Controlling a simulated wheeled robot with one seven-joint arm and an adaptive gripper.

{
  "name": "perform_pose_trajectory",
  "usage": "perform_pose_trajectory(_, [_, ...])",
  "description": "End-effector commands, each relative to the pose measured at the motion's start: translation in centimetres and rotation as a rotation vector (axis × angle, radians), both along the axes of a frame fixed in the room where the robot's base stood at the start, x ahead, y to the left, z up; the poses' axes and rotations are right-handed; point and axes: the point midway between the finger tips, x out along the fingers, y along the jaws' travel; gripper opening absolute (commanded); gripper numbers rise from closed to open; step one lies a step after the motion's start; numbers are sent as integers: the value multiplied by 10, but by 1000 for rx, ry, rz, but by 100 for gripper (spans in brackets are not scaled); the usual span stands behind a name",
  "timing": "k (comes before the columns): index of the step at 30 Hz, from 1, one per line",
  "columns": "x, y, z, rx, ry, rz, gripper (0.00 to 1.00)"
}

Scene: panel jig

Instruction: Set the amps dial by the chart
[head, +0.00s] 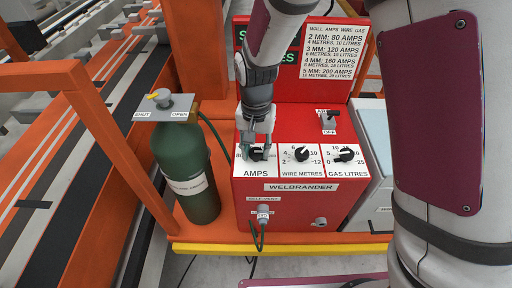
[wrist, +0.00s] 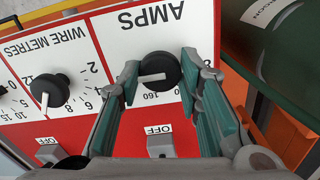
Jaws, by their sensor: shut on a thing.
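The amps dial (head: 257,154) is a black round knob on the white panel strip of the red welding machine (head: 290,220). It also shows in the wrist view (wrist: 158,72), upside down, its white pointer line aimed left, near the 160 mark. My gripper (head: 255,147) comes down from above onto it, with one green-padded finger on each side of the knob in the wrist view (wrist: 160,62). The chart (head: 336,50) on the red back panel lists 2 mm: 80 amps, 3 mm: 120, 4 mm: 160, 5 mm: 200. A green-lettered display (head: 240,36) is mostly hidden by my arm.
The wire metres dial (head: 301,154) and gas litres dial (head: 344,154) sit right of the amps dial. An on/off switch (head: 328,122) is above them. A green gas cylinder (head: 186,170) stands left, and an orange rail (head: 110,130) runs beside it.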

Motion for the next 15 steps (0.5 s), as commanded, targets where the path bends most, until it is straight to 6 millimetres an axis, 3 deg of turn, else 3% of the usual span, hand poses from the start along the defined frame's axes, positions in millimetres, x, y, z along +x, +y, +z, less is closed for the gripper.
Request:
perform_pose_trajectory(6, [0,0,0,1,0,223,4])
perform_pose_trajectory(15, [0,0,0,1,-1,275,4])
